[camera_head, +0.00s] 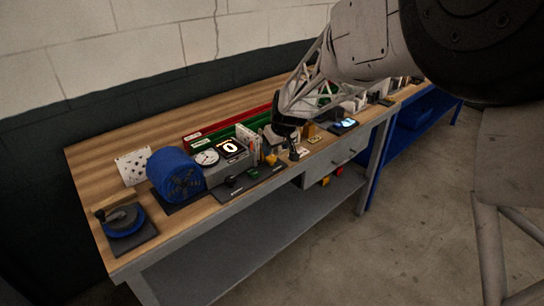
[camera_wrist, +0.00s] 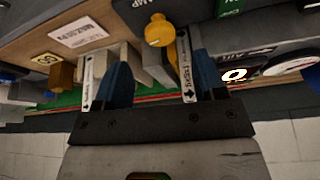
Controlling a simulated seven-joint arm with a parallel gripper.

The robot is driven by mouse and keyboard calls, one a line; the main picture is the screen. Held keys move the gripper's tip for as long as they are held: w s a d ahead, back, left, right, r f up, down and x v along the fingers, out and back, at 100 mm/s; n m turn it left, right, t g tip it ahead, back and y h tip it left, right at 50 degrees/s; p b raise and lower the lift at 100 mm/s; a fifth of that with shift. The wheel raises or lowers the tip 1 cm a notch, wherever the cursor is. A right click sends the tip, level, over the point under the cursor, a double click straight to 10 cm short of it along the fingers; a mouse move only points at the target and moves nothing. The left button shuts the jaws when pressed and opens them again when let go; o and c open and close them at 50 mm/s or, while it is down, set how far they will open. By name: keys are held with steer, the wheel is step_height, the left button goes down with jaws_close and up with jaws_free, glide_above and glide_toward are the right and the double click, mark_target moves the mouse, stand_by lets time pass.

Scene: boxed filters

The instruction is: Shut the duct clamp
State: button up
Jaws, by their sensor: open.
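A yellow round-ended knob or lever (camera_wrist: 158,30) stands on a dark plate at the top of the wrist view. Printed letters ending in "AMP" are cut off beside it, so I take it for the duct clamp's handle. In the head view a small yellow part (camera_head: 270,159) shows at the bench front, below and left of my gripper (camera_head: 287,128). In the wrist view my gripper (camera_wrist: 162,82) is open, its two blue fingers apart, with the yellow knob beyond the gap between them. I see no contact with it. Whether the clamp is open or shut I cannot tell.
White labelled filter boxes (camera_wrist: 188,68) stand close to the fingers. A blue drum-shaped fan (camera_head: 175,175), a dial gauge (camera_head: 207,157) and a lit display (camera_head: 231,147) stand left of my gripper. Red (camera_head: 228,125) and green trays lie behind. The bench's back left is bare.

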mark_target(271, 157)
steer(key=shift+x, duration=2.85)
steer(key=shift+c, duration=0.3)
steer(key=c, duration=0.8)
steer(key=shift+c, duration=0.2)
steer(key=shift+m, duration=0.6)
steer(key=shift+m+h, duration=0.4)
steer(key=shift+m, duration=0.5)
